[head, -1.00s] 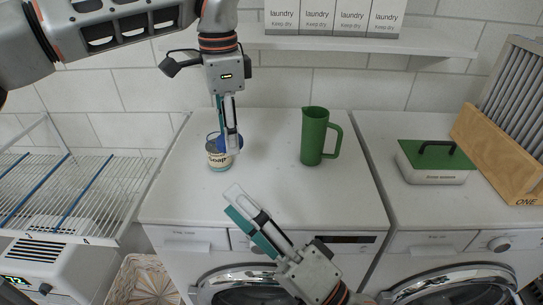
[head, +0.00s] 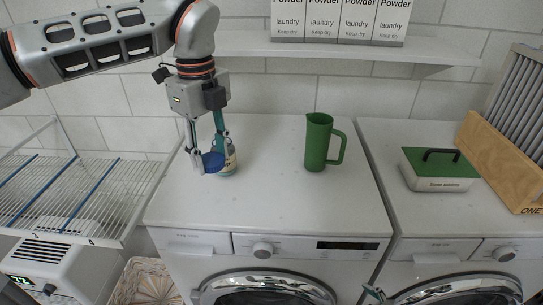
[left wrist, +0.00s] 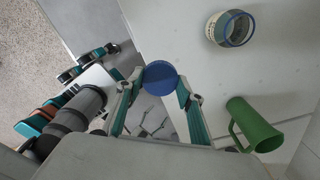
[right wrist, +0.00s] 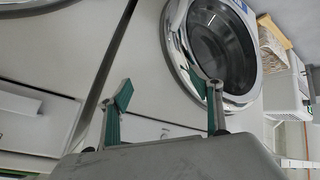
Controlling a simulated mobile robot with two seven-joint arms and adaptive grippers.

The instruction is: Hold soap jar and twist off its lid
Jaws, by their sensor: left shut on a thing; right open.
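The soap jar (head: 230,160) stands upright on the left white machine, partly hidden behind my left gripper. In the left wrist view the jar (left wrist: 218,30) shows a cream label and a blue-edged mouth with no lid over it. My left gripper (head: 208,160) is shut on the round blue lid (head: 213,162). The lid (left wrist: 160,77) sits between both fingertips in the left wrist view, apart from the jar. My right gripper (right wrist: 163,92) is open and empty, low in front of the machines; only a small tip shows in the head view.
A green pitcher (head: 318,145) stands right of the jar on the same machine top. A green-lidded box (head: 440,170) and a wooden washboard (head: 500,150) are on the right machine. A shelf (head: 360,52) with powder boxes is above. The front of the left machine top is clear.

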